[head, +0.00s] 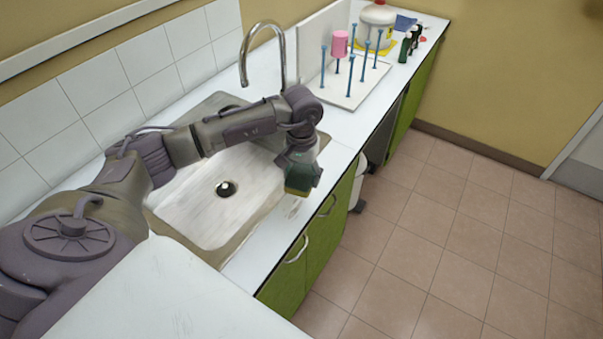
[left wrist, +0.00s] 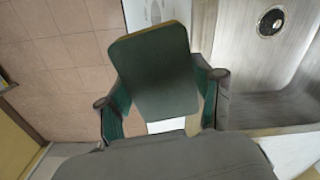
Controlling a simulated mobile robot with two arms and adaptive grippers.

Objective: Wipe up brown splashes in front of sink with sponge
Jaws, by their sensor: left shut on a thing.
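The sponge (head: 297,181), dark green with a thin yellowish layer, is held in my left gripper (head: 303,172). The gripper is over the counter strip in front of the sink, near the counter's front edge. In the left wrist view the sponge (left wrist: 152,75) fills the space between both fingers. Faint brownish splashes (head: 292,207) show on the white strip just below the sponge in the head view. The sponge and gripper may hide more of them. I cannot tell whether the sponge touches the counter. My right gripper is not in view.
The sink (head: 215,205) with its drain lies left of the gripper, under my left arm. A curved faucet (head: 283,55) stands behind it. A white rack with blue pegs (head: 350,95) and a pink cup (head: 339,44), plus bottles, stand farther along the counter. Green cabinets (head: 285,280) drop to open floor.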

